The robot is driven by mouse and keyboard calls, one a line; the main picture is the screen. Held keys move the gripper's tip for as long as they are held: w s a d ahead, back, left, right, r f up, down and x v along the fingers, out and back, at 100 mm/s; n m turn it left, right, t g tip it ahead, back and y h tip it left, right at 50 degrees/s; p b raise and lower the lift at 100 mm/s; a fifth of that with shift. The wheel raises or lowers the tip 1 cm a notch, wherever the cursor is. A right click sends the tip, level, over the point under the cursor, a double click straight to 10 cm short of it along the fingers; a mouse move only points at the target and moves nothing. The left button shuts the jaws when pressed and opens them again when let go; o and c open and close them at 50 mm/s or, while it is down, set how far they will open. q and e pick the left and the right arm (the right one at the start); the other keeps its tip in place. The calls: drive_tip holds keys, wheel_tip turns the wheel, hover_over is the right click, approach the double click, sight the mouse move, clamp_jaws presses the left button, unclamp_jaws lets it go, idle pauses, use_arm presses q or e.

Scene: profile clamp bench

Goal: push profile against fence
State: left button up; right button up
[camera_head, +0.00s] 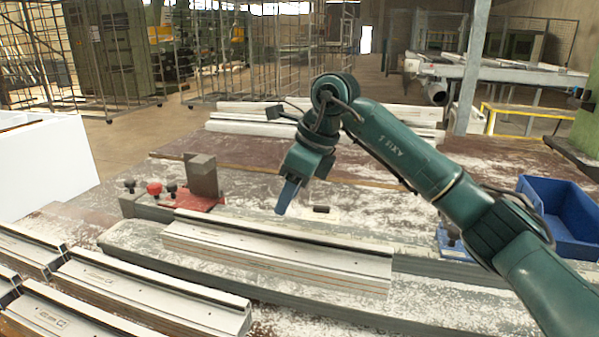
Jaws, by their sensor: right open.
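A long white profile (280,256) with a dark strip along its top lies lengthwise on a grey-green bed (135,240) in the middle of the bench. The fence seems to be the low grey bar (435,266) behind it, showing past both ends of the profile. Whether the profile touches it along its length I cannot tell. My right gripper (285,200), with blue fingers, points down behind the profile near its middle. It is open and holds nothing; its fingers overlap in this view. My left gripper is not in view.
A red plate (187,202) with a grey-brown block (203,176) and knobs stands behind the profile's left end. Several profiles (140,290) lie at the lower left. A blue bin (562,222) stands at the right. More white profiles (325,124) lie at the back.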

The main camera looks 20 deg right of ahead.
sight(273, 228)
drive_tip(key=x, duration=0.7)
clamp_jaws()
idle(0.4)
unclamp_jaws()
